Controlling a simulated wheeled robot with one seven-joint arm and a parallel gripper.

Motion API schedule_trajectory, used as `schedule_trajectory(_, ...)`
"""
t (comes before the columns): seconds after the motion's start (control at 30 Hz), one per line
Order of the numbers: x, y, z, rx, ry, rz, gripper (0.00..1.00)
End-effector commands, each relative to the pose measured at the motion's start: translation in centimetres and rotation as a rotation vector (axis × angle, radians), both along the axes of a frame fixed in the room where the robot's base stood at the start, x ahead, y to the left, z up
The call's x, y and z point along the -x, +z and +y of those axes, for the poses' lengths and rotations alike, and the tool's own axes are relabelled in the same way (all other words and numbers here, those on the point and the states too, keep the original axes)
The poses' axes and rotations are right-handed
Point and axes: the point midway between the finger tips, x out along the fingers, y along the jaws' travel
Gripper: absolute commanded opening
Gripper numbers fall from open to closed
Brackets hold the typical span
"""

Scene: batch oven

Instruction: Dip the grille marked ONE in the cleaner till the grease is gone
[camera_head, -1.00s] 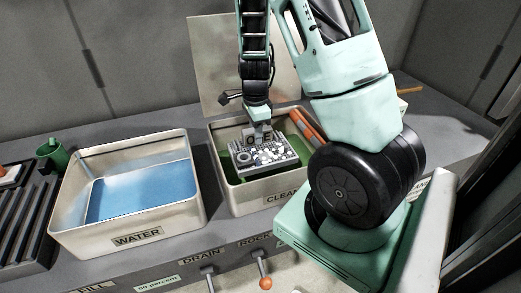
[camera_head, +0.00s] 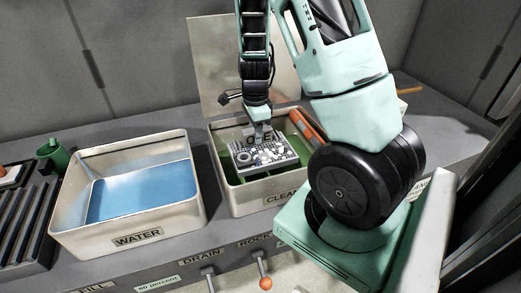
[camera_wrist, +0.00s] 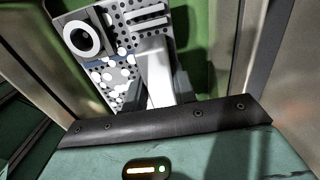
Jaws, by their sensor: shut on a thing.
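My gripper (camera_head: 260,133) is shut on a grey grille (camera_head: 243,165), gripping it at its labelled far edge. The label shows O and E, with the middle letter hidden by the jaws. The grille hangs inside the cleaner bin (camera_head: 256,199), over green liquid (camera_head: 229,170). I cannot tell whether its underside touches the liquid. White spots lie over much of its top.
A water bin (camera_head: 190,212) with blue liquid stands left of the cleaner bin. An orange bar (camera_head: 305,124) lies at the cleaner bin's right side. Levers labelled drain and rock (camera_head: 264,268) are on the front.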

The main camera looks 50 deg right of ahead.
Motion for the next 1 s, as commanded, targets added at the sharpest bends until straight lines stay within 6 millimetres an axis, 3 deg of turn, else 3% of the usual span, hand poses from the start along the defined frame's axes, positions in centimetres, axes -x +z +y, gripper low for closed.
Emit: schedule_trajectory(1.0,0.0,9.6,0.0,0.001,0.0,-0.001,0.0)
